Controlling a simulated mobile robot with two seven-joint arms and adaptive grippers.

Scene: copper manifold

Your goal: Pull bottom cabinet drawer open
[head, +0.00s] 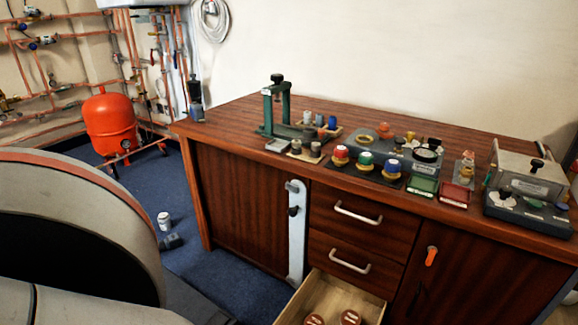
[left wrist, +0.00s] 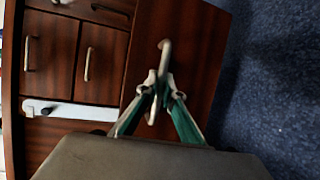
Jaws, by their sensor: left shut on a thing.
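The bottom drawer (head: 322,283) of the wooden cabinet (head: 245,200) stands pulled out at the lower edge of the head view, its pale inside showing. Its front is cut off there. In the left wrist view the brown drawer front (left wrist: 195,40) stands out from the cabinet, with a pale bar handle (left wrist: 165,48) on it. My left gripper (left wrist: 158,88), with green fingers, is shut on this handle. The head view does not show my left gripper. My right gripper is in neither view.
Two closed drawers with handles (head: 358,213) (head: 350,262) sit above the open one. A white latch bar (head: 296,235) is on its left. Round lidded items (head: 350,317) lie inside the drawer. A can (head: 164,221) stands on the blue carpet (head: 225,275).

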